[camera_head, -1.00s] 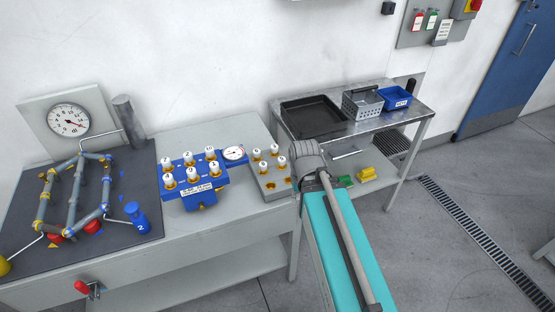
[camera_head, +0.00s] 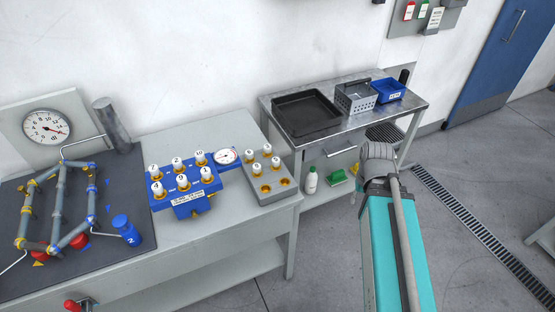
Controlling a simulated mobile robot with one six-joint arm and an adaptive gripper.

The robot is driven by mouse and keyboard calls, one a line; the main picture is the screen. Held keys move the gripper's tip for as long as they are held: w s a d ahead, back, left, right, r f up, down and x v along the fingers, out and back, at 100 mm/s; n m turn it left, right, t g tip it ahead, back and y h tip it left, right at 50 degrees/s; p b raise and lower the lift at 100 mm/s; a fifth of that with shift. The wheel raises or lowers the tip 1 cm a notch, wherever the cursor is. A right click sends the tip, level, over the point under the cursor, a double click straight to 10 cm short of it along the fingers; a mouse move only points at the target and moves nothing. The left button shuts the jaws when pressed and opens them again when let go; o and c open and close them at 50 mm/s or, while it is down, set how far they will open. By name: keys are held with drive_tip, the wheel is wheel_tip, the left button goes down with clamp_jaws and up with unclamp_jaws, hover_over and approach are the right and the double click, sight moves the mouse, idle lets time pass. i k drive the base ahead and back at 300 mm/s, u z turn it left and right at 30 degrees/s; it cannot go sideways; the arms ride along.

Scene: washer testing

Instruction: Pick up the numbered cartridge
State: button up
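Several white numbered cartridges with brass bases stand upright on the bench. One group sits in the blue manifold block, such as the front-right cartridge (camera_head: 206,173) on the blue block (camera_head: 189,200). Several more, such as the rear-right cartridge (camera_head: 267,150), stand in the grey holder (camera_head: 265,198), which has an empty brass-rimmed hole at its front right. The numbers on the holder's cartridges are too small to read surely. My teal arm reaches up from the bottom right, over the floor, apart from the cartridges. My gripper is not visible.
A dial gauge (camera_head: 226,156) adjoins the blue block. A steel table (camera_head: 359,122) holds a black tray (camera_head: 306,113), a grey basket (camera_head: 356,98) and a blue bin (camera_head: 389,90).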

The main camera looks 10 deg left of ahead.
sight(199, 155)
drive_tip(key=z, duration=1.2)
drive_tip(key=k, duration=0.35)
drive_tip(key=u, duration=1.8)
